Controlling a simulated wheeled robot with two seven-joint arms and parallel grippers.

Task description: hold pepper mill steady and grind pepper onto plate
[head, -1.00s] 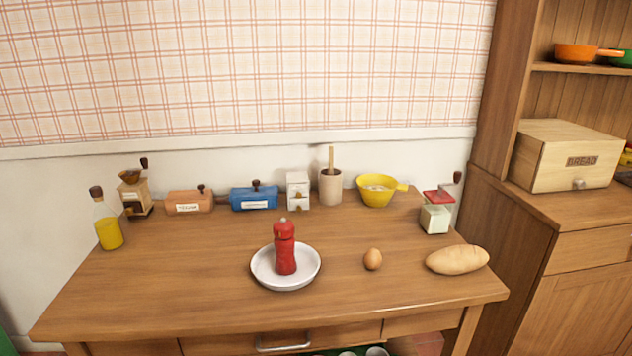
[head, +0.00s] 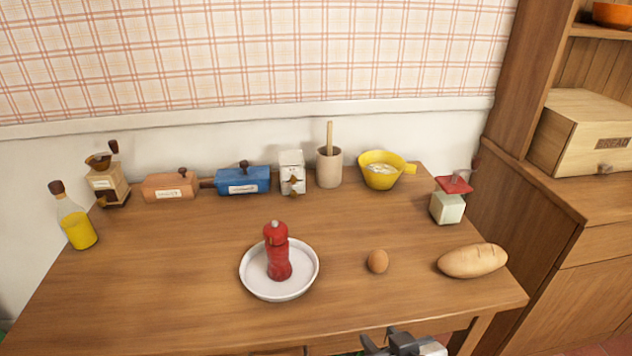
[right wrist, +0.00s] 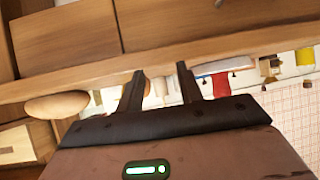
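The red pepper mill (head: 278,252) stands upright on the white plate (head: 257,286) near the front middle of the wooden table. My right gripper (head: 398,340) shows at the bottom edge of the head view, in front of the table's front edge and right of the plate. In the right wrist view its two fingers (right wrist: 158,82) are apart with nothing held between them. My left gripper is not in view.
An egg (head: 377,261) and a bread loaf (head: 472,260) lie right of the plate. A red-topped grinder (head: 449,205) stands behind the loaf. An oil bottle (head: 76,222), boxes and a yellow bowl (head: 379,173) line the back. The table left of the plate is clear.

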